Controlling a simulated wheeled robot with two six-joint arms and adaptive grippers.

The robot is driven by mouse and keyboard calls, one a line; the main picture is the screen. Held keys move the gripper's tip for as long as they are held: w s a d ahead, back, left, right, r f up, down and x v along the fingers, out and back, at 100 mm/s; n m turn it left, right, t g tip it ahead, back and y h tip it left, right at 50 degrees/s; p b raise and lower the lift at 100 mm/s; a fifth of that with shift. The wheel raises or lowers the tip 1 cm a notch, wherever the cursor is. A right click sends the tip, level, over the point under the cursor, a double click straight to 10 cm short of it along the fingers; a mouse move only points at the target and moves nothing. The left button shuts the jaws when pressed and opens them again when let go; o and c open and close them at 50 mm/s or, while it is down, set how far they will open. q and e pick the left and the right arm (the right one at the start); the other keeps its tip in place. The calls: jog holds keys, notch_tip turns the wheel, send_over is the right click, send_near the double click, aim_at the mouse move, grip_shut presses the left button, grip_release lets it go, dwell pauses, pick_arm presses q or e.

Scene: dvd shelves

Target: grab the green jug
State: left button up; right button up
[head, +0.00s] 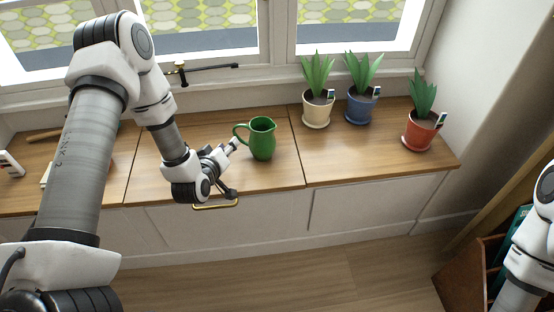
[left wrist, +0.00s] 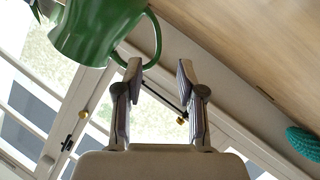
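The green jug (head: 263,138) stands upright on the wooden counter, its handle pointing left in the head view. My left gripper (head: 234,166) is just left of the jug, low over the counter. In the left wrist view the jug (left wrist: 95,30) is at the upper left, with its handle beside one fingertip. My left gripper (left wrist: 160,68) is open there, with nothing between its fingers; whether a finger touches the handle I cannot tell. My right gripper is out of view; only part of my right arm shows at the right edge of the head view.
The wooden counter (head: 350,160) runs below the window. Potted plants in a cream pot (head: 317,112), a blue pot (head: 361,107) and a red pot (head: 419,133) stand right of the jug. A wooden shelf (head: 470,275) is at lower right. The counter front right of the jug is clear.

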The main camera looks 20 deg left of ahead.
aim_at(237, 136)
pick_arm(q)
jog(key=shift+w+f, duration=0.25)
jog(key=shift+f, duration=0.05)
jog(key=b+x, duration=0.2)
jog(key=x, duration=0.5)
jog(key=shift+w+r, duration=0.1)
jog(key=shift+w, duration=0.15)
jog(key=shift+r, duration=0.1)
jog(key=shift+c, duration=0.6)
grip_shut()
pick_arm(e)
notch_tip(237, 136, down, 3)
